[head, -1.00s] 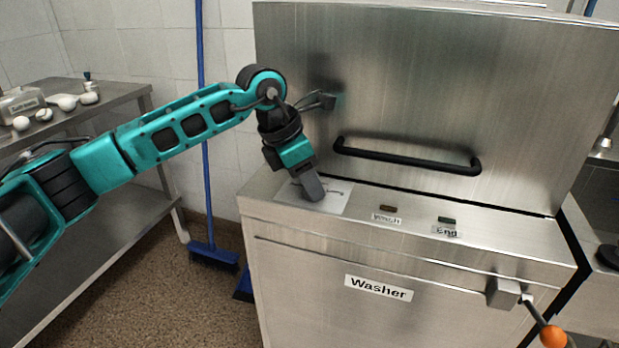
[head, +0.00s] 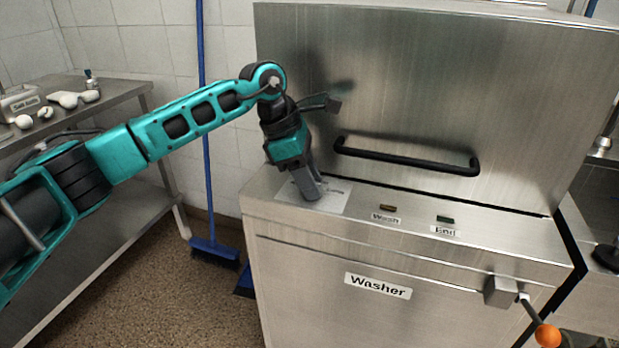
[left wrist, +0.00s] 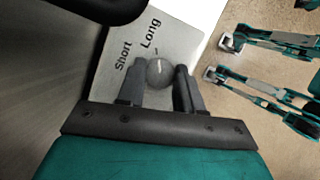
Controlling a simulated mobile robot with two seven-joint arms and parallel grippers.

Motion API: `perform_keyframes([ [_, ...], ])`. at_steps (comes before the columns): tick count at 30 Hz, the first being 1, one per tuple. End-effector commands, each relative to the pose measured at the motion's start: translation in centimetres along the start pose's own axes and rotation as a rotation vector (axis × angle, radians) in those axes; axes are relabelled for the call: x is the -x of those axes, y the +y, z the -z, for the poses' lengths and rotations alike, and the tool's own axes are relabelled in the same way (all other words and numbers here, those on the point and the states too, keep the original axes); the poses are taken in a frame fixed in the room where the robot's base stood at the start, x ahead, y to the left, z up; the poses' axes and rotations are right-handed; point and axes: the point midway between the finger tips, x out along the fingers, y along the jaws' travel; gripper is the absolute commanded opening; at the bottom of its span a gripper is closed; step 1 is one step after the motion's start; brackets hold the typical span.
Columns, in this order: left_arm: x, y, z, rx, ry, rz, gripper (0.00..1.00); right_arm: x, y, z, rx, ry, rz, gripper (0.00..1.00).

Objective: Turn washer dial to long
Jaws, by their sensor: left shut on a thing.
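The washer (head: 380,255) is a steel cabinet with a label on its front. A white dial plate (head: 335,195) lies on the left of its top ledge. In the left wrist view the round grey dial (left wrist: 160,72) sits on this plate (left wrist: 118,62), beside the printed words Short and Long. Its light mark points roughly up in that view, towards Long. My left gripper (head: 312,196) points down at the plate, with its fingers (left wrist: 163,85) on both sides of the dial, shut on it. In the head view the gripper hides the dial. My right gripper cannot be told in the head view.
A black handle bar (head: 405,156) crosses the washer's upper panel. The Wash (head: 388,208) and End (head: 446,219) buttons sit right of the plate. An orange-knobbed lever (head: 547,335) sticks out at the front right. A steel table (head: 120,98) and a blue broom (head: 214,250) stand left.

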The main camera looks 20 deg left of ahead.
Motion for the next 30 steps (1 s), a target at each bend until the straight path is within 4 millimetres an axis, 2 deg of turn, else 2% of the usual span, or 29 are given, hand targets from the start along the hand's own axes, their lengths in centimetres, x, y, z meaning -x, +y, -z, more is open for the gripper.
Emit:
perform_keyframes([
  [7,0.1,0.1,0.0,-0.001,-0.001,-0.003,0.05,0.0,0.0,0.0,-0.001,0.0,0.0,0.0],
  [8,0.1,0.1,0.0,-0.001,-0.001,-0.003,0.38,0.0,0.0,0.0,-0.001,0.001,0.0,0.0],
  [15,0.0,0.0,0.0,0.0,-0.001,-0.002,0.6,0.0,-0.1,0.1,-0.005,0.002,0.0,0.0],
  [24,0.4,0.0,0.0,0.001,-0.001,-0.002,0.6,0.0,-0.1,0.2,-0.007,0.003,0.0,0.0],
  [26,1.0,0.1,0.0,0.001,-0.001,-0.003,0.6,0.1,-0.1,0.3,-0.007,0.003,0.0,0.0],
  [30,3.5,0.1,-0.1,0.0,-0.001,-0.005,0.6,0.3,-0.1,0.6,-0.007,0.003,0.0,0.0],
])
